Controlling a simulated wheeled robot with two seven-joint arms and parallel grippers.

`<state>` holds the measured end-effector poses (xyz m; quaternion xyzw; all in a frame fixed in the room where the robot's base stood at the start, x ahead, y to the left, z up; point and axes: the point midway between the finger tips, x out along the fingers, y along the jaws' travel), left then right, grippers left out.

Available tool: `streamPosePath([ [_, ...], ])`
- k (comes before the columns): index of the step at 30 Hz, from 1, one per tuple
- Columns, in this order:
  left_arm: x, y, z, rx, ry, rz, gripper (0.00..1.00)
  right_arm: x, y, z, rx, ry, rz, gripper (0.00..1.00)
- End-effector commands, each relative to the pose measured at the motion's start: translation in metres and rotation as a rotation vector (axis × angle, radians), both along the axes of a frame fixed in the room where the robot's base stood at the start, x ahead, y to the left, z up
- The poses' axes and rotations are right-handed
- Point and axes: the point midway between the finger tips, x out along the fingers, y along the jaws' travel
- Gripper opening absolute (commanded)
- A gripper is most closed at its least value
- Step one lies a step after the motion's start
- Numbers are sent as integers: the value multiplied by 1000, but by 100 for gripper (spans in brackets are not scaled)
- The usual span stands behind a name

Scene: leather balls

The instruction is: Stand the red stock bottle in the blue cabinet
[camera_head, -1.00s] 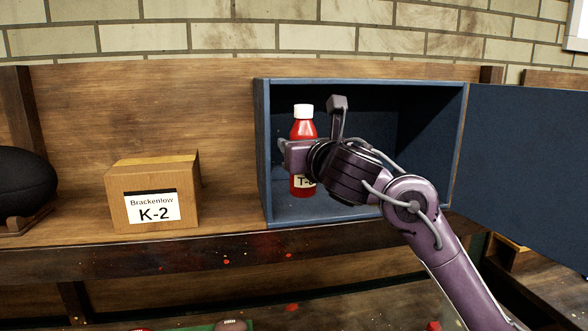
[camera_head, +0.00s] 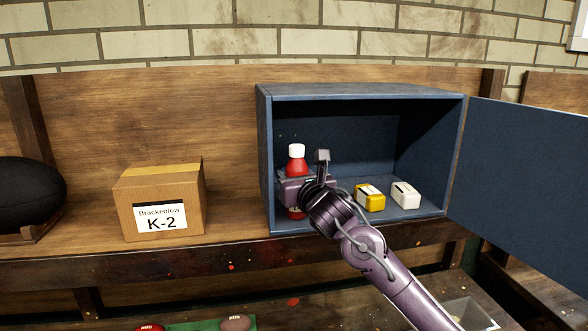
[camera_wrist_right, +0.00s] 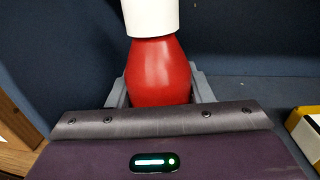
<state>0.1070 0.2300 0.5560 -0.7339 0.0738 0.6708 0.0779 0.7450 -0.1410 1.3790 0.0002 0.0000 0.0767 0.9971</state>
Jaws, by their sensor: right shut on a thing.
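The red stock bottle (camera_head: 297,165) has a white cap and stands upright inside the left part of the open blue cabinet (camera_head: 262,160). My right gripper (camera_head: 296,188) is shut around the bottle's body and hides its middle. In the right wrist view the bottle's red shoulder (camera_wrist_right: 160,72) and white cap rise between the grey fingers. The bottle's base is low, close to the cabinet floor; I cannot tell whether it touches. The cabinet door (camera_head: 520,185) is swung open to the right. My left gripper is not in view.
A yellow box (camera_head: 370,198) and a white box (camera_head: 405,195) stand in the cabinet, right of my gripper. A cardboard box marked K-2 (camera_head: 160,200) and a black ball (camera_head: 30,192) are on the shelf to the left.

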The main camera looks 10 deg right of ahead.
Motion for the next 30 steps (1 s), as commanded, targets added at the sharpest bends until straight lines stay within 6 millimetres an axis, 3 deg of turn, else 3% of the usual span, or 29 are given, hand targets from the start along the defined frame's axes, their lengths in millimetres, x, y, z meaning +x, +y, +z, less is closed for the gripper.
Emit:
streamPosePath([
  [9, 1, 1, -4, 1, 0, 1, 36, 0, 0, -3, 0, -2, 0, 11],
  [10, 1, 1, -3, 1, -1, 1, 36, 0, 0, -3, 0, 0, 0, 49],
  [15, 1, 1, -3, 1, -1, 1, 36, 0, 0, -3, 1, 1, 0, 68],
  [25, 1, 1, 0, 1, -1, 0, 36, -1, 0, 0, 1, 1, 1, 68],
  [30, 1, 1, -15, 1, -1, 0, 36, -22, -4, -5, -2, -1, 1, 68],
])
